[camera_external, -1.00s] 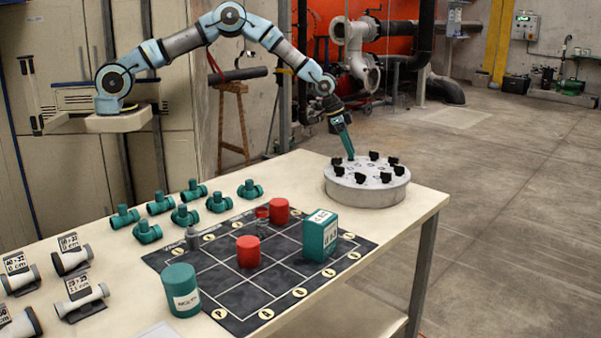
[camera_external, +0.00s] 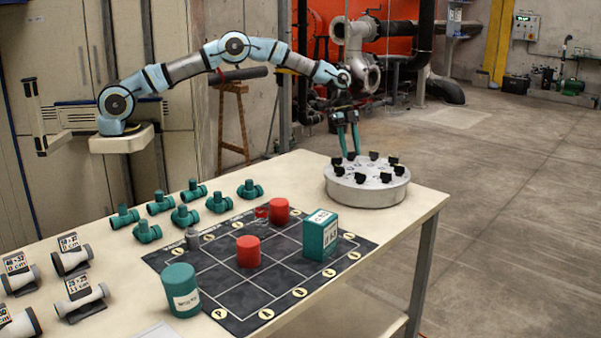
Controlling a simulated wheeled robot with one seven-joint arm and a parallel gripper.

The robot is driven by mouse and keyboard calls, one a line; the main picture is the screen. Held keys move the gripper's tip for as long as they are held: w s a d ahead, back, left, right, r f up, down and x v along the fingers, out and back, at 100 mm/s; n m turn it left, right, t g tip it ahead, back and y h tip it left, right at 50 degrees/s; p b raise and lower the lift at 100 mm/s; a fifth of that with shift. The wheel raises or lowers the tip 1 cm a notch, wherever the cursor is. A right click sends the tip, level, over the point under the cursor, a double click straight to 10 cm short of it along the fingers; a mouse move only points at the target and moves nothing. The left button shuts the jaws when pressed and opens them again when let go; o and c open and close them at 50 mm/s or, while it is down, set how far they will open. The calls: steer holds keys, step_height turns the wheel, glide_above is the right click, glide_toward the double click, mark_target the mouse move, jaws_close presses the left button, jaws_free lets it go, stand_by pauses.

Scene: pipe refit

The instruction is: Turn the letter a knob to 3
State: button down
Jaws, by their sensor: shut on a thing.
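A round grey disc (camera_external: 367,196) stands on the right end of the table, with several black knobs around its top. The marks beside the knobs are too small to read, so I cannot tell which knob is letter a or where any knob points. My gripper (camera_external: 351,152) comes down from above at the back left of the disc. Its two green fingers are on either side of a black knob (camera_external: 351,157) and shut on it. The fingers partly hide that knob. The other knobs, such as the front one (camera_external: 360,178), stand free.
A dark grid mat (camera_external: 215,288) holds red cylinders (camera_external: 248,252), a green box (camera_external: 320,236) and a green canister (camera_external: 181,290). Green pipe fittings (camera_external: 184,217) and labelled pipe pieces (camera_external: 81,300) lie to the left. The table is bare around the disc.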

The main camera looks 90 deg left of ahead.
steer(key=m+g, duration=0.1)
steer(key=m, duration=0.1)
steer(key=shift+w+m, duration=0.1)
steer(key=shift+m, duration=0.2)
steer(key=shift+a+m+g+p, duration=0.1)
steer(key=shift+m+g+p, duration=0.25)
steer(key=shift+m, duration=0.65)
steer(key=shift+c, duration=1.9)
jaws_free()
steer(key=p+v, duration=0.1)
steer(key=v, duration=0.4)
steer(key=shift+a+r, duration=0.1)
steer(key=shift+r, duration=0.25)
steer(key=p+v, duration=0.1)
steer(key=p, duration=0.3)
steer(key=shift+a+r+p, duration=0.15)
steer(key=shift+r+p, duration=0.15)
